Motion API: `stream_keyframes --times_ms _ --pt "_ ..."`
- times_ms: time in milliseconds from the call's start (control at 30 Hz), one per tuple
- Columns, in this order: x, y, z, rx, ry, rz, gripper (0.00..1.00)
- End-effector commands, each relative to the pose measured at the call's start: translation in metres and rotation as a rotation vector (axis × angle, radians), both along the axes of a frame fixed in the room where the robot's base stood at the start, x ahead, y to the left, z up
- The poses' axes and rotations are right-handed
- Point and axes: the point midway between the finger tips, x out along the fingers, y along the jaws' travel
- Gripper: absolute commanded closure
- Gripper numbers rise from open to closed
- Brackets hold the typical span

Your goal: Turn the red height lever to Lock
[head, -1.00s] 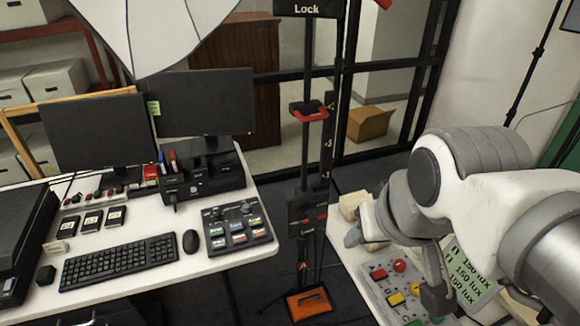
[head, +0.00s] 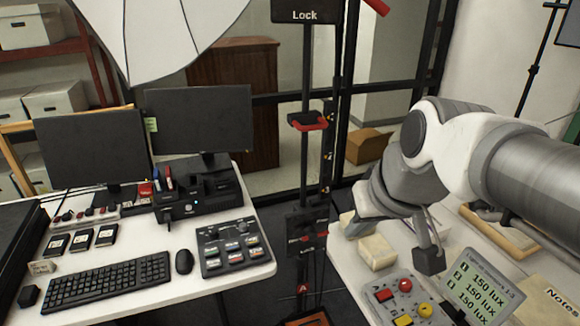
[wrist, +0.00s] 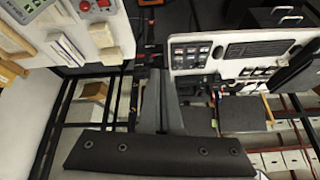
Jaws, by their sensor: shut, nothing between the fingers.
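A black upright stand (head: 306,80) rises between the two tables. A carriage with a red handle (head: 312,124) sits partway up it. Lower down is a dark block with small red parts (head: 304,238) and a label below it. A "Lock" sign (head: 304,15) is at the top, and a red bar (head: 376,6) beside it is cut off by the frame edge. I cannot tell for sure which red part is the height lever. My gripper (wrist: 158,80) is shut and empty. In the wrist view its fingers point towards the gap between the tables, apparently touching nothing.
The left desk has a keyboard (head: 110,282), mouse (head: 184,261), button panel (head: 234,248) and monitors. The right table holds pale blocks (head: 376,252), a control box (head: 402,300) and a lux display (head: 480,288). A white umbrella (head: 150,35) hangs at upper left.

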Motion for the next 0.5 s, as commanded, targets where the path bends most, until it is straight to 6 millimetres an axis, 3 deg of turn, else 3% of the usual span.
stream_keyframes --times_ms 33,500 --pt "0.011 -0.001 -0.016 0.006 0.001 0.010 1.00" --pt "0.109 -0.018 -0.085 0.029 -0.036 0.092 1.00"
